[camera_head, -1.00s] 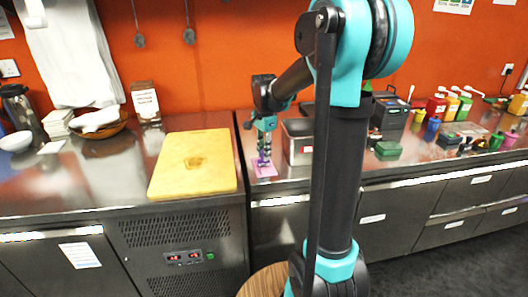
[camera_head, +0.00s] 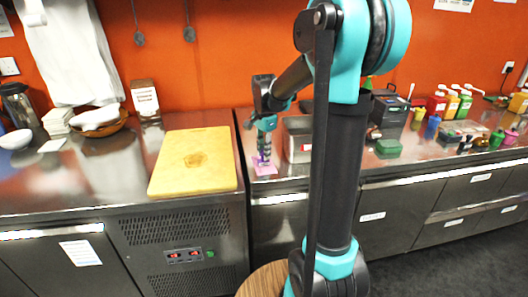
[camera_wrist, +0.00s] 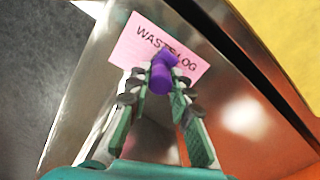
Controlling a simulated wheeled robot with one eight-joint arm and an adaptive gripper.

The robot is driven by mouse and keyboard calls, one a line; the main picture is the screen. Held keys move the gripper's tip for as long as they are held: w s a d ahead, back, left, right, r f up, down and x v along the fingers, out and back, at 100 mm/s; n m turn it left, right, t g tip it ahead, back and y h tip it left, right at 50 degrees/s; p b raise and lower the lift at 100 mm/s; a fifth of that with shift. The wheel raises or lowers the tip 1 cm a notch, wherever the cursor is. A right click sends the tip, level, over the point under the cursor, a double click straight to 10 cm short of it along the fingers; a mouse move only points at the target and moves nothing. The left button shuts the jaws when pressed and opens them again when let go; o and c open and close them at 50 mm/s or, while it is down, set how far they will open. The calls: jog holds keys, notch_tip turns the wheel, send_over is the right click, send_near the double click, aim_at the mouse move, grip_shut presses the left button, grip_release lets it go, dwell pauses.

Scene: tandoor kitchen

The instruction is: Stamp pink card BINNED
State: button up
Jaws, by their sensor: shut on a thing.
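The pink card (camera_wrist: 134,38) lies flat on the steel counter in the wrist view, printed "WASTE LOG"; part of the print is hidden behind the stamp. It also shows in the head view (camera_head: 265,170), below my gripper. My gripper (camera_wrist: 160,88) is shut on a purple stamp (camera_wrist: 161,75) and holds it over the card's lower middle. In the head view my gripper (camera_head: 264,148) points down at the card. Whether the stamp touches the card cannot be told. No stamp mark shows on the visible part of the card.
A yellow cutting board (camera_head: 195,165) lies left of the card. A steel container (camera_head: 298,139) stands close right of my gripper. Farther right are a green block (camera_head: 388,147), an ink-pad area (camera_head: 462,131) and several coloured bottles. The counter's front edge is near the card.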

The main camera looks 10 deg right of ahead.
jog(key=shift+r, duration=3.55)
